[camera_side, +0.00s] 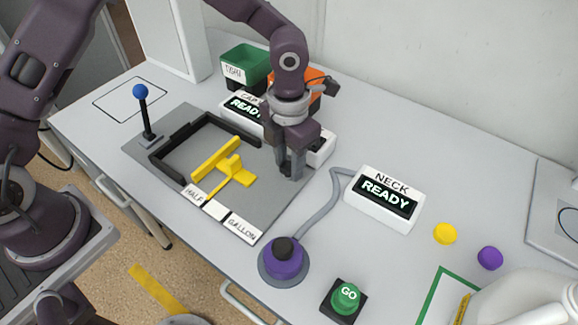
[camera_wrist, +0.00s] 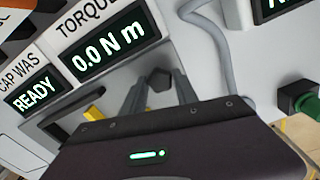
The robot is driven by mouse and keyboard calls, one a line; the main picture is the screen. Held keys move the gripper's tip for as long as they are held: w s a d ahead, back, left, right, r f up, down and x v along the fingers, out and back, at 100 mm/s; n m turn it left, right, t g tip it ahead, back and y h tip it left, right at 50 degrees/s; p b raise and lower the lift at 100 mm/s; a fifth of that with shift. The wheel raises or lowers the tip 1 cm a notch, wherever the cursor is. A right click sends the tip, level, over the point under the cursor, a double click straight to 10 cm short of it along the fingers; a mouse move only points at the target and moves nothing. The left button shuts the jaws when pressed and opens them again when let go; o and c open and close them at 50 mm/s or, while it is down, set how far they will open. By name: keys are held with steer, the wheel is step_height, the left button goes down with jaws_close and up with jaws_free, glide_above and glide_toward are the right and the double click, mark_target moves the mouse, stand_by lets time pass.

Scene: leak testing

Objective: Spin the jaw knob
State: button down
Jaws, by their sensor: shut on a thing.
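The dark jaw knob (camera_wrist: 160,80) shows between my fingertips in the wrist view. In the side view my gripper (camera_side: 291,172) points down at the right edge of the grey fixture plate (camera_side: 190,121), its fingers shut on the knob, which they mostly hide. The yellow jaw (camera_side: 217,158) stands on the plate, left of my gripper, facing a black frame (camera_side: 181,146). The wrist view shows my gripper (camera_wrist: 160,88) closed around the knob, with a bit of yellow (camera_wrist: 94,114) to its left.
A torque display (camera_wrist: 110,45) reads 0.0 N m, close behind my gripper. The neck box (camera_side: 385,198) reads READY at right. A blue-topped lever (camera_side: 141,92) stands at the plate's left. A purple plug (camera_side: 284,258), a hose (camera_side: 322,205) and a green GO button (camera_side: 345,297) are in front.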

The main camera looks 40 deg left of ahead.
steer(key=m, duration=0.3)
steer(key=m, duration=0.4)
steer(key=shift+m, duration=0.3)
steer(key=c, duration=0.6)
jaws_free()
